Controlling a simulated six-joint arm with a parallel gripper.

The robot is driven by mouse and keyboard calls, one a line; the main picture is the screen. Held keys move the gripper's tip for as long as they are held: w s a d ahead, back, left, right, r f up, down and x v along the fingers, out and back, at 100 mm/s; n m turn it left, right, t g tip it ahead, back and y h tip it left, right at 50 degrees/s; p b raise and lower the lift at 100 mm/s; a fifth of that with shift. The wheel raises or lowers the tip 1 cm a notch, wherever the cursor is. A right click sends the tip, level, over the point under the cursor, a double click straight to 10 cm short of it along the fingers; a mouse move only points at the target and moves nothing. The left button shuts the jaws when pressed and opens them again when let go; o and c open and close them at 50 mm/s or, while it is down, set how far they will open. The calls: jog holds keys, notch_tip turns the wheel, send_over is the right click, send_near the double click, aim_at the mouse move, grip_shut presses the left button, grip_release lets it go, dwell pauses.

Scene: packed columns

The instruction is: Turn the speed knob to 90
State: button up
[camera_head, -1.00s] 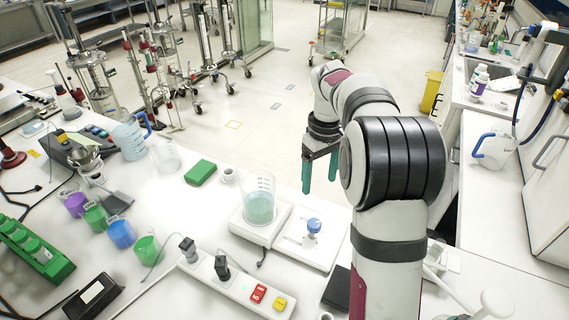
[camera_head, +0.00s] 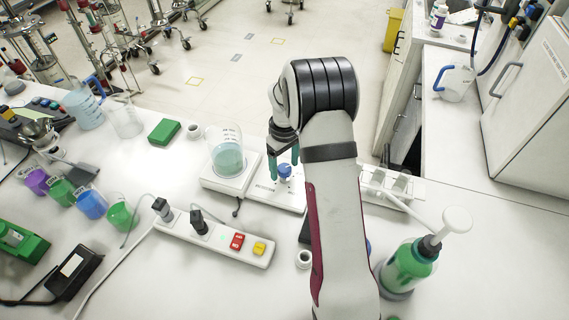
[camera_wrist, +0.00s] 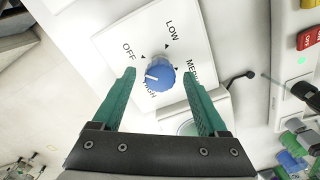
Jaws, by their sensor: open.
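The blue knob (camera_head: 284,171) stands on a white panel to the right of a beaker in the head view. In the wrist view the knob (camera_wrist: 160,76) sits among the printed words OFF, LOW, HIGH and a partly hidden one starting with MED. A white mark on the knob points to the left side, near HIGH and OFF. No number 90 is readable. My gripper (camera_wrist: 159,73) has two green fingers, open, with the knob between them in the picture. In the head view my gripper (camera_head: 283,164) is over the panel; contact cannot be told.
A beaker of teal liquid (camera_head: 228,160) stands on the plate just left of the panel. A power strip (camera_head: 215,238) with plugs lies in front. A green bottle with a pump (camera_head: 408,265) stands at the right. A green box (camera_head: 164,131) lies further back left.

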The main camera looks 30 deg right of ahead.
grip_shut()
jog(key=shift+m, duration=0.4)
jog(key=m, duration=0.3)
jog(key=shift+m, duration=0.4)
jog(key=m, duration=0.4)
jog(key=shift+m, duration=0.3)
jog(key=m, duration=0.4)
jog(key=shift+m, duration=2.2)
